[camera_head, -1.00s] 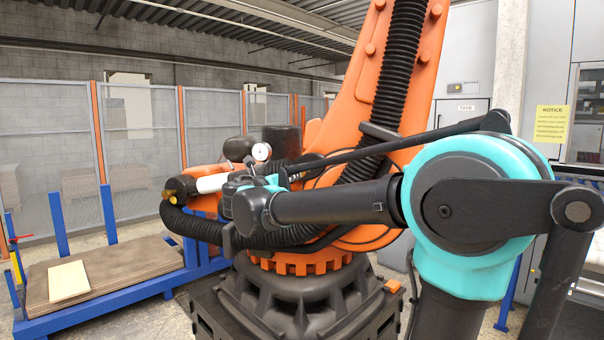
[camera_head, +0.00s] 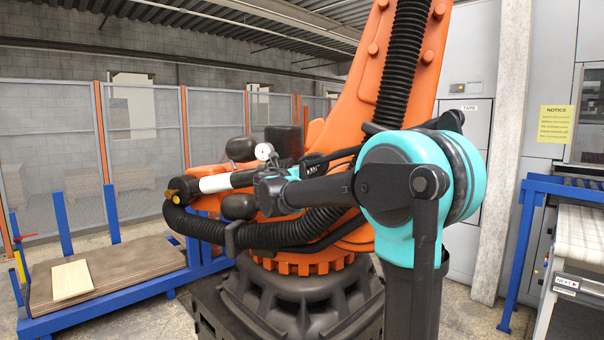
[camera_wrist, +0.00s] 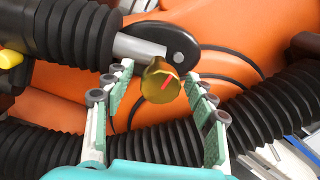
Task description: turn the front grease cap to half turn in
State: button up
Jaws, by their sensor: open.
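A brass grease cap (camera_wrist: 158,88) with a red mark shows in the middle of the wrist view. The mark slants up to the right. The cap sits in front of a dark rounded bracket (camera_wrist: 165,42) at the end of a grey rod. My gripper (camera_wrist: 155,80) is open, with its green-padded fingers on the left and right of the cap. I see gaps between the pads and the cap, though depth is hard to judge.
The big orange robot (camera_head: 405,75) stands close behind my arm. Its black corrugated hose (camera_wrist: 170,143) runs under and beside my fingers. A white-faced gauge (camera_head: 264,151) and a brass fitting (camera_head: 180,188) are near. A blue-framed conveyor (camera_head: 580,232) stands at the right.

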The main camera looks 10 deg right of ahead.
jog(key=shift+c, duration=0.2)
jog(key=c, duration=1.1)
jog(key=shift+m, duration=0.3)
